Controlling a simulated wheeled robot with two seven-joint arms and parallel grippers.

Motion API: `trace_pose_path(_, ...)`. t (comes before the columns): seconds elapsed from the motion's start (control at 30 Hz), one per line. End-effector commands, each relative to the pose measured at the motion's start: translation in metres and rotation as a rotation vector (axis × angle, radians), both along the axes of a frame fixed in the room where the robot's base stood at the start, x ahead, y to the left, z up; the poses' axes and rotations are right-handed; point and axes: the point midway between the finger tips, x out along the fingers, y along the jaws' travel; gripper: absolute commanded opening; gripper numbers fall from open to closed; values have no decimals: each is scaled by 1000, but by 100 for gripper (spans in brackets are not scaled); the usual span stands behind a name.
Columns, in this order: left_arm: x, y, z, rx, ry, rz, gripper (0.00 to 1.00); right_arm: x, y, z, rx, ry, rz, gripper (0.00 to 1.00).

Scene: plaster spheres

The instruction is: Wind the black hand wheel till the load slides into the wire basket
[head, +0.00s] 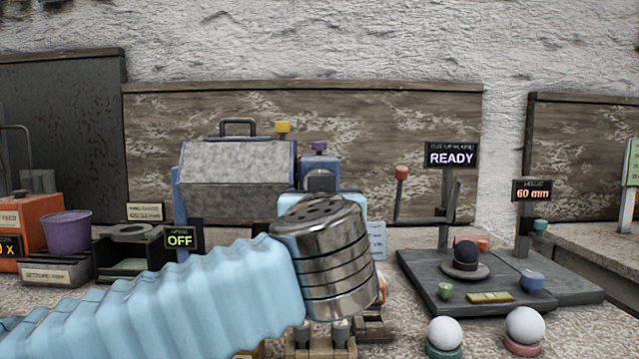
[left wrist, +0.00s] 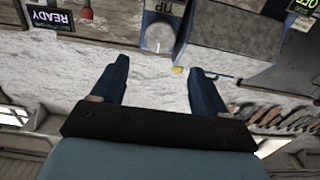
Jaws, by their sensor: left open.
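My left arm comes in from the left in the head view and its ribbed metal wrist covers the middle of the bench. My left gripper (left wrist: 158,75) shows in the left wrist view with its two dark blue fingers apart and nothing between them. Beyond the fingers is a blue machine with a round grey knob (left wrist: 160,37), seen upside down; a grey part (head: 321,180) of it shows above my wrist in the head view. I cannot make out the black hand wheel, the load or the wire basket for certain. My right gripper is not in view.
A dark platform (head: 425,285) at right carries a black dome on a disc (head: 465,258) and a READY sign (head: 451,155). White spheres (head: 445,333) (head: 524,325) stand in front. A grey toolbox (head: 235,175), an OFF sign (head: 180,239) and a purple bucket (head: 68,232) are left.

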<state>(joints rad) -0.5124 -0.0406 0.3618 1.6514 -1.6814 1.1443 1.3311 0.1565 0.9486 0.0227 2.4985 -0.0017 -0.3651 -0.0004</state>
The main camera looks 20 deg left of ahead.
Motion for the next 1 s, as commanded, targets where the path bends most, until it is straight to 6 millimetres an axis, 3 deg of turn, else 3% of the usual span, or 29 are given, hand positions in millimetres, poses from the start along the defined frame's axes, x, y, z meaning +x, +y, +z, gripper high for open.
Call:
trace_pose_path(0.53, 107, 31, 2, 1, 2, 2, 74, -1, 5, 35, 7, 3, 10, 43)
trace_pose_path(0.7, 122, 35, 1, 1, 1, 1, 74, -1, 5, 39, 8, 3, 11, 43)
trace_pose_path(1.0, 125, 36, 0, 1, 1, -1, 74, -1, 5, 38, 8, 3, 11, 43)
